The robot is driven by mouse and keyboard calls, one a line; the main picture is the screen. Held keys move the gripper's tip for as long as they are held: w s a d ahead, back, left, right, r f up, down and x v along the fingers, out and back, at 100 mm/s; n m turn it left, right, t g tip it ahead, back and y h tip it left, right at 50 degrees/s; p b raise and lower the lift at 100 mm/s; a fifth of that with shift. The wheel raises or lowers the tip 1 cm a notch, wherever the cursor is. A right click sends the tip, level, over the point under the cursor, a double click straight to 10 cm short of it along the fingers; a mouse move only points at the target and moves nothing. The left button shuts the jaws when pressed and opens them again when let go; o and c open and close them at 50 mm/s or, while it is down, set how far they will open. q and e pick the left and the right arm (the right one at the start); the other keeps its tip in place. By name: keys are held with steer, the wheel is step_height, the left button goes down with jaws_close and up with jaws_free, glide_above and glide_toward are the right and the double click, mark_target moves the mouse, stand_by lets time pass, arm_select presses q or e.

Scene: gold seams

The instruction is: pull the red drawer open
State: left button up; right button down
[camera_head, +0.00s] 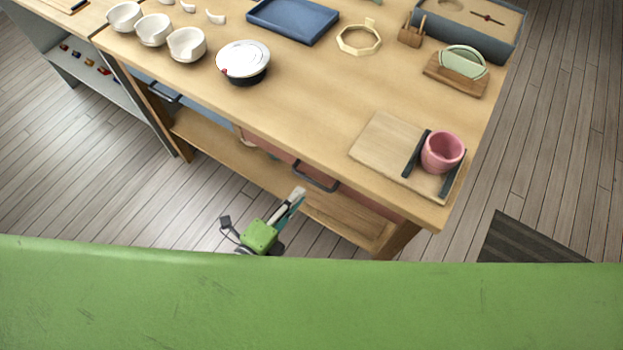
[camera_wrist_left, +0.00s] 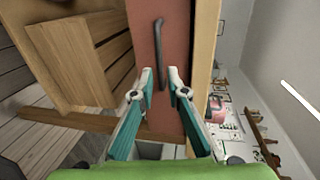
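The red drawer (camera_head: 275,150) is under the front edge of the wooden workbench, and its front looks flush with the bench. Its dark bar handle (camera_head: 317,178) is fixed across the front. In the left wrist view the red front (camera_wrist_left: 178,48) fills the middle, with the handle (camera_wrist_left: 158,45) running up and down the picture. My left gripper (camera_head: 298,193) is just in front of the handle's left part. Its two fingers (camera_wrist_left: 160,84) are apart and empty, with the handle's near end lined up between the tips. Contact cannot be told. My right gripper is out of view.
A lower wooden shelf (camera_head: 225,150) runs beneath the drawer. The floor before the bench is clear.

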mark_target(311, 181)
arm_select(q)
steer(key=x, duration=0.7)
steer(key=shift+w+d, duration=0.15)
steer(key=shift+w, duration=0.05)
jaws_close()
steer(key=shift+s, duration=0.1)
steer(key=f+p+v, duration=0.2)
steer(key=v, duration=1)
steer(key=f+p+v, duration=0.3)
steer(key=v, duration=0.9)
steer(key=shift+s+a, duration=0.45)
steer(key=shift+s, duration=0.15)
